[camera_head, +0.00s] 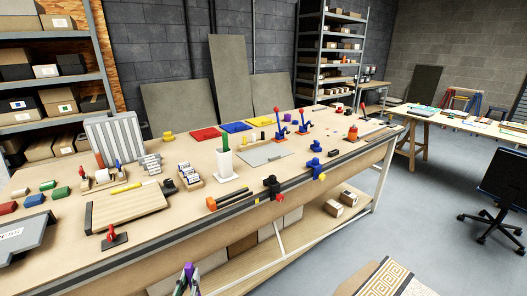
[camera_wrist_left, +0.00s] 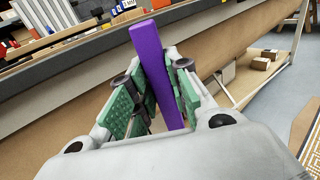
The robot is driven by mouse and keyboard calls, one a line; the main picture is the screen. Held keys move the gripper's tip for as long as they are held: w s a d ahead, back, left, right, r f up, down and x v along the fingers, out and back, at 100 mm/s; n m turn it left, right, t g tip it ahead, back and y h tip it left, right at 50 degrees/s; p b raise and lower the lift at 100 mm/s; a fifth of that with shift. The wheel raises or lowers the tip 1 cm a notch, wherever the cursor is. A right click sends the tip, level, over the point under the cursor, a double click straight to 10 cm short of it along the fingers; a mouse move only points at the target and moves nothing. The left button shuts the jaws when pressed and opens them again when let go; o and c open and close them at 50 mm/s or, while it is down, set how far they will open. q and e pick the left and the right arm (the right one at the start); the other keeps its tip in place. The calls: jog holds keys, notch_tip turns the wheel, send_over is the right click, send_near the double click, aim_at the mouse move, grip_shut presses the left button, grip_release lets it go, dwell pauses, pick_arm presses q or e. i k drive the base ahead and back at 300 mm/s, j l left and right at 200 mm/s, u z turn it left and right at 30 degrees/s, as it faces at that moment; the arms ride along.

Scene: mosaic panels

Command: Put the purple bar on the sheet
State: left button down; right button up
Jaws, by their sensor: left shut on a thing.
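The purple bar (camera_wrist_left: 152,62) stands out from between the green-padded fingers of my left gripper (camera_wrist_left: 155,95) in the left wrist view. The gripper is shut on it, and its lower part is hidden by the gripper. In the head view my left gripper (camera_head: 187,280) shows at the bottom edge with the purple bar (camera_head: 189,275), in front of and below the bench's front edge. A flat grey sheet (camera_head: 262,155) lies on the bench top, bare in its middle, well away from the bar. My right gripper is not in view.
On the long workbench (camera_head: 215,205), a white holder (camera_head: 224,163) with a green stick stands left of the sheet. Blue levers (camera_head: 281,131) stand behind it, clamps sit along the front edge. Red, blue and yellow squares (camera_head: 235,127) lie further back. A patterned panel (camera_head: 395,280) is at lower right.

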aim_at(261, 150)
jog(key=i+l+u, duration=0.5)
jog(key=l, duration=0.55)
jog(key=i+l+u, duration=0.2)
jog(key=l+u, duration=0.25)
jog(key=l, duration=0.65)
jog(key=l+u, duration=0.5)
jog(key=l, duration=0.7)
jog(key=k+l+u, duration=0.1)
jog(key=l+u, duration=0.35)
jog(key=l, duration=0.75)
